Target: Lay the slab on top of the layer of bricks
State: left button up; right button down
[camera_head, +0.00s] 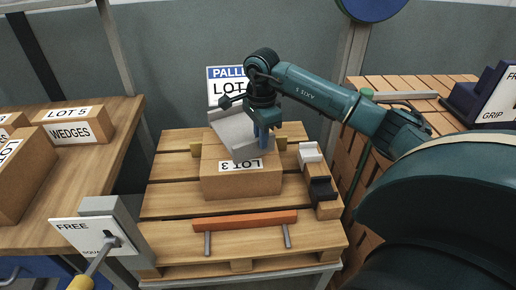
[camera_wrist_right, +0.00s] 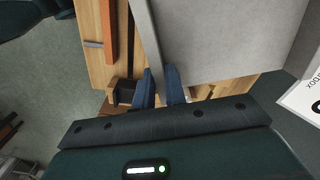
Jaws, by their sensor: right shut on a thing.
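My left gripper is not in view.
On the pallet (camera_head: 165,210), an orange bar (camera_head: 245,220) with two legs lies in front of the bricks.

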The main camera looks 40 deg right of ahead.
aim_at(261, 154)
jog(key=shift+f, duration=2.1)
jog(key=c, duration=1.9)
grip_release()
jog(key=shift+f, duration=0.15)
jog(key=o, duration=0.4)
jog(key=shift+o, duration=0.2)
